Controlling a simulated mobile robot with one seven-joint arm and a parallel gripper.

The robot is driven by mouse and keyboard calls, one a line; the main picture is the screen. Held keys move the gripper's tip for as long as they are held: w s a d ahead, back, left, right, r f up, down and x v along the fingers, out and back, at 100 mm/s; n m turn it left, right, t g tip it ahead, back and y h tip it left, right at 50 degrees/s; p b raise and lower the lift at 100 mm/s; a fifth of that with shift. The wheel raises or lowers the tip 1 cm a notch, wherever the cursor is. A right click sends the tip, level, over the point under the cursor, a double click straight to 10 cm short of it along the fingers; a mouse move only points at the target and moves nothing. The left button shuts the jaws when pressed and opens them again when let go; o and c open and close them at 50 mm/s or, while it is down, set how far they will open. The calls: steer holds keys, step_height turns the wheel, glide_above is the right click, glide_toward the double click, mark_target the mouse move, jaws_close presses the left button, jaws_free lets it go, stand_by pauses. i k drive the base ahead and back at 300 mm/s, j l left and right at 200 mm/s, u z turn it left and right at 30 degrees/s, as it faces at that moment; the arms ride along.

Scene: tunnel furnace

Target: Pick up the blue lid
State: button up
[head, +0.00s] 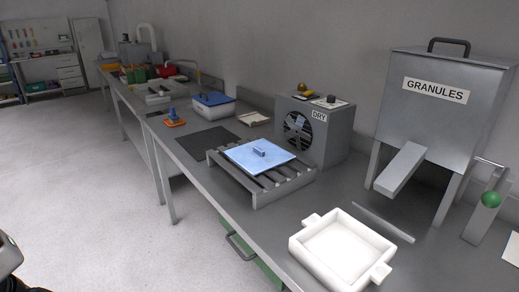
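A light blue square lid (275,163) with a small raised handle lies flat on a grey slatted rack (262,195) on the workbench, in front of the fan unit. A second, darker blue lid (211,98) with a handle sits on a white box (218,109) farther back along the bench. My gripper is not in the head view. Only a dark part, which seems to be mine, shows at the lower left edge.
A white open tray with side handles (313,243) stands at the bench's front. The grey fan unit marked DRY (332,140) and a GRANULES hopper (425,125) stand along the wall side. A dark mat (207,141) lies beyond the rack. The floor (90,190) left is clear.

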mark_target(258, 157)
steer(key=i+j+z, duration=0.1)
steer(key=i+j, duration=0.15)
steer(key=i+j+z, duration=0.1)
steer(key=j, duration=0.3)
steer(key=i+j+z, duration=0.1)
steer(key=i+j, duration=0.2)
steer(key=i+j+z, duration=0.1)
steer(key=j, duration=0.35)
steer(key=i+j+z, duration=0.1)
steer(key=i+j, duration=0.2)
steer(key=i+l, duration=0.3)
steer(key=i+z, duration=0.05)
